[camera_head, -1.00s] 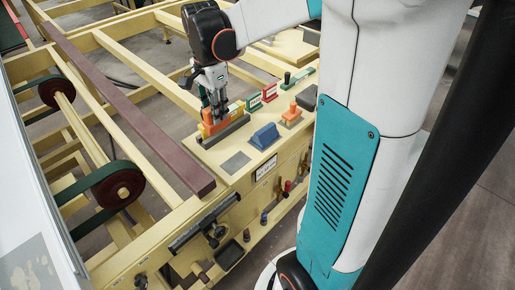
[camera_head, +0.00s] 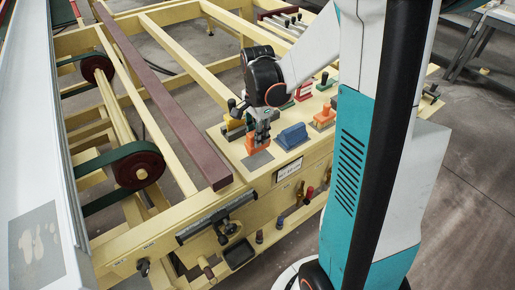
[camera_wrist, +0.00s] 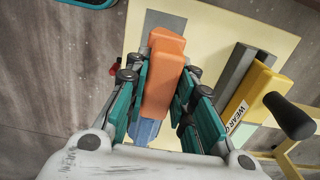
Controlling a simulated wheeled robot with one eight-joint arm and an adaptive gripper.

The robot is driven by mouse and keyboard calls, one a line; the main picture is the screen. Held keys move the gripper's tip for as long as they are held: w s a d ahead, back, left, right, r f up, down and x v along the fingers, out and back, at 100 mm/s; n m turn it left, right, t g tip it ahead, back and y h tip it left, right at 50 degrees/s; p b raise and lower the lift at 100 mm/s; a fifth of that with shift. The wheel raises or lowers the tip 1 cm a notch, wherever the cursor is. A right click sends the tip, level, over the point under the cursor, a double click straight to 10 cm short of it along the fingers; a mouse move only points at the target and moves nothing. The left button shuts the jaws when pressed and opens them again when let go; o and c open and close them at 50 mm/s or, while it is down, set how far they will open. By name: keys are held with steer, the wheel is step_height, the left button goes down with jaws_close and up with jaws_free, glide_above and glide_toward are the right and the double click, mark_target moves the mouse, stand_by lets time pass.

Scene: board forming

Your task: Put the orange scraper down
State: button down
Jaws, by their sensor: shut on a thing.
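The orange scraper (camera_head: 255,144) is between the fingers of my gripper (camera_head: 262,135), which is shut on it. In the wrist view the scraper (camera_wrist: 165,72) stands upright between the teal-sided fingers (camera_wrist: 164,90). In the head view it is just above or on a dark grey patch (camera_head: 258,162) on the cream work surface (camera_head: 228,152). I cannot tell whether it touches the patch. The gripper hides part of the scraper.
A blue block (camera_head: 292,135) stands close to the right of the scraper. Another orange tool (camera_head: 325,115) is farther right. A yellow and grey holder (camera_wrist: 252,95) shows to the right in the wrist view. A maroon beam (camera_head: 168,100) runs along the frame's left.

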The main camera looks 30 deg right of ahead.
steer(key=shift+f+b, duration=0.65)
steer(key=shift+f, duration=1.85)
steer(key=shift+f, duration=0.15)
steer(key=c, duration=1.4)
jaws_free()
steer(key=shift+o, duration=0.2)
step_height(320, 180, up, 12)
steer(key=p, duration=0.3)
